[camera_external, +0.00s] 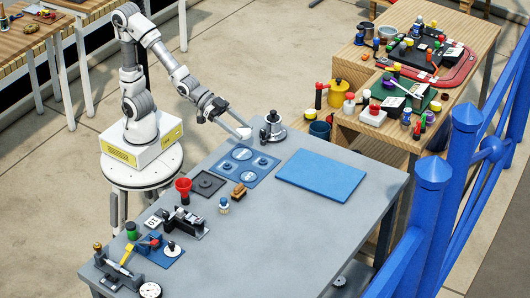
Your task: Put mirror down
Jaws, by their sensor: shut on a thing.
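My gripper (236,126) is above the far left edge of the grey table (300,236). It is shut on a small pale thing (244,132) at its fingertips, which looks like the mirror, though it is too small to be sure. The pale thing seems held just above the table's far edge; I cannot tell whether it touches anything. It is just left of a grey round stand with a dark knob (272,130).
A blue plate with round discs (240,168) and a flat blue mat (321,176) lie on the table. The table's right front is bare. A cluttered wooden bench (400,120) stands behind.

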